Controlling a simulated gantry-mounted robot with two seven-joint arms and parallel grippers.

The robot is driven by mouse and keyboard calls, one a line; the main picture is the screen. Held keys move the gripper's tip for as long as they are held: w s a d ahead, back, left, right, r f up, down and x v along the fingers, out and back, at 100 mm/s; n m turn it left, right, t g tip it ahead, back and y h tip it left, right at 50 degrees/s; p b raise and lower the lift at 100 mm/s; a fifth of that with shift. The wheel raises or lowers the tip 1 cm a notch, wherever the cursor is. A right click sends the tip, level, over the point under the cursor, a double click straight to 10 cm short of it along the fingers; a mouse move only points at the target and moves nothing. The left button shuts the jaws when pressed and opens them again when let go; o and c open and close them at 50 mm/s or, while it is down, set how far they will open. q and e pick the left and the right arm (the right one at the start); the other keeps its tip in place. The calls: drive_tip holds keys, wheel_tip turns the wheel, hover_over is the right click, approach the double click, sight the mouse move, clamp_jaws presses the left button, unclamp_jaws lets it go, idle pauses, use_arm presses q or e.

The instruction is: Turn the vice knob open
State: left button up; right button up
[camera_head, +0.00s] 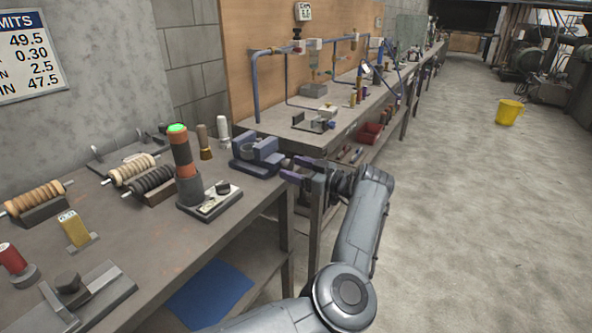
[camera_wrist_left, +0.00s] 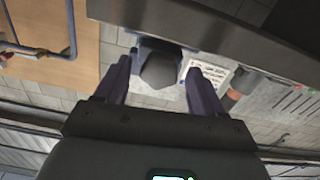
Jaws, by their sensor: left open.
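The blue-grey vice (camera_head: 257,156) sits at the right front edge of the near bench in the head view. Its dark knob (camera_head: 285,163) sticks out on the side toward my gripper. My left gripper (camera_head: 296,169) is open, just right of the vice, with its purple fingers pointing at the knob. In the left wrist view the faceted grey knob (camera_wrist_left: 161,70) lies between the two open fingers (camera_wrist_left: 158,82), with visible gaps on both sides. The vice body behind it is mostly hidden there. My right gripper is not in view.
Near the vice stand a lamp post with a green top (camera_head: 182,160) and a small panel (camera_head: 212,203). Spring coils (camera_head: 133,169) lie farther left. A second bench with blue pipes (camera_head: 256,85) is behind the vice. The floor at right is clear up to a yellow bucket (camera_head: 508,112).

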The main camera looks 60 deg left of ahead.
use_arm(q)
drive_tip(key=shift+c, duration=0.5)
drive_tip(key=c, duration=1)
drive_tip(key=shift+o, duration=0.2)
